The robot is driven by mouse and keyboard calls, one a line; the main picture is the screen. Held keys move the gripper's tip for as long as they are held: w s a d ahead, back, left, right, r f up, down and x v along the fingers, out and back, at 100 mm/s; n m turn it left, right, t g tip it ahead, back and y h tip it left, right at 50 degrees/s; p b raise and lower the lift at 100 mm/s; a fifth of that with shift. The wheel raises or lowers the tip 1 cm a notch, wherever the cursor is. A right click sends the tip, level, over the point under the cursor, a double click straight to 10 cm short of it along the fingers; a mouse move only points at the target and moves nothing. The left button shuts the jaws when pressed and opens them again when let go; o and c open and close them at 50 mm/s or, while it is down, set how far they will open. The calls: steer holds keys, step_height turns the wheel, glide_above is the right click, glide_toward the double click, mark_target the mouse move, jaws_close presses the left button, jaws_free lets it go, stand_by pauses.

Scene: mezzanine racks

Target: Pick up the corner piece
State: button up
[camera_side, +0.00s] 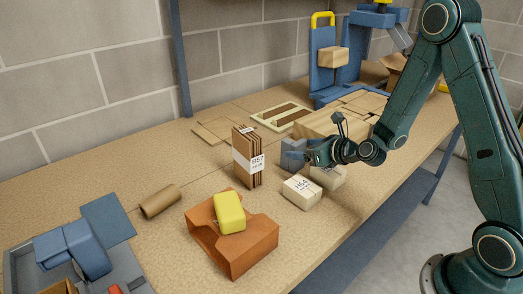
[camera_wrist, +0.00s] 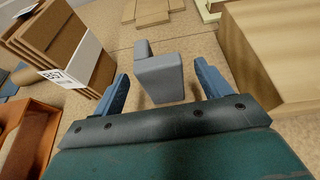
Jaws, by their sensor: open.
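The corner piece, a grey L-shaped block (camera_wrist: 160,82), stands on the bench in the wrist view, with a taller part at its left rear. It shows as a blue-grey block in the side view (camera_side: 291,154). My gripper (camera_wrist: 161,74) is open, with one blue finger on each side of the block and gaps visible between. In the side view my gripper (camera_side: 316,155) is low over the bench, just right of the block. Whether the fingertips reach fully around it is hard to tell.
A banded cardboard stack (camera_side: 247,158) marked B57 stands close left of the block. A pale wrapped parcel (camera_side: 302,192) lies in front, and a large carton (camera_side: 320,124) stands behind. An orange tray (camera_side: 251,255) holds a yellow block (camera_side: 229,212). A cardboard tube (camera_side: 160,201) lies farther left.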

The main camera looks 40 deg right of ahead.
steer(key=shift+x, duration=2.75)
steer(key=c, duration=1)
